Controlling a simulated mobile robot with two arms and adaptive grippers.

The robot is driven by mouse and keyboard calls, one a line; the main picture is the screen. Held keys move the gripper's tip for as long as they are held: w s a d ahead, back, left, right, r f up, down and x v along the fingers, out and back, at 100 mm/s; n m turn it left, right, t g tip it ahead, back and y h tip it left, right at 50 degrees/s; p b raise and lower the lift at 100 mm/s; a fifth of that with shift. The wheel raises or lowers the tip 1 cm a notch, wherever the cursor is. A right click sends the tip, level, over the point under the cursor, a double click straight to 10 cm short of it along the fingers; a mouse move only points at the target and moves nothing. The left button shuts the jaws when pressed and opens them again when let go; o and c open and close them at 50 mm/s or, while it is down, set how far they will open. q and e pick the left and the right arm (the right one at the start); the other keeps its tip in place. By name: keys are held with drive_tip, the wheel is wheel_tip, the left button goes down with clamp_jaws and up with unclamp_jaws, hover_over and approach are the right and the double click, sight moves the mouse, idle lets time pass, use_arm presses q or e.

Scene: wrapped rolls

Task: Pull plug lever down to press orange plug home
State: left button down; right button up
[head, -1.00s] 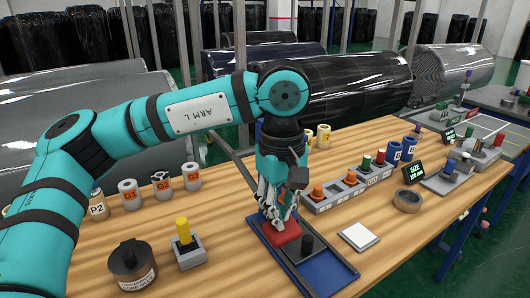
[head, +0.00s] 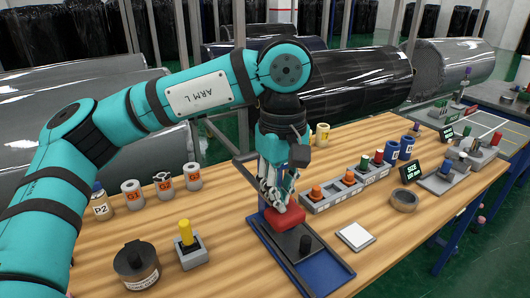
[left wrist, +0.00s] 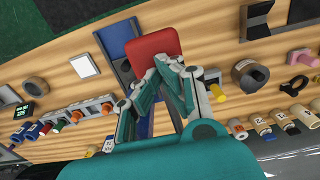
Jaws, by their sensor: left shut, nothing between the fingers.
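A red block (head: 284,219), which looks like the lever's handle, sits over a blue-based press (head: 325,278) with a grey plate. It also shows in the left wrist view (left wrist: 153,43). My left gripper (head: 276,205) is shut, with its fingertips at the red block's near face in the wrist view (left wrist: 168,65); whether they touch it I cannot tell. A short dark post (head: 306,244) stands on the plate in front of the block. Orange-topped plugs (head: 316,191) stand in a grey rack to the right. No orange plug shows at the press. My right gripper is out of view.
A white pad (head: 355,236) lies right of the press, with a tape roll (head: 404,200) beyond. A yellow-handled box (head: 191,249) and a dark canister (head: 136,266) stand at the left. Labelled rolls (head: 132,193) line the back left edge. Wood between is clear.

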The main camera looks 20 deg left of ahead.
use_arm(q)
wheel_tip(320, 180, up, 14)
drive_tip(key=p, duration=0.9)
idle(0.4)
idle(0.4)
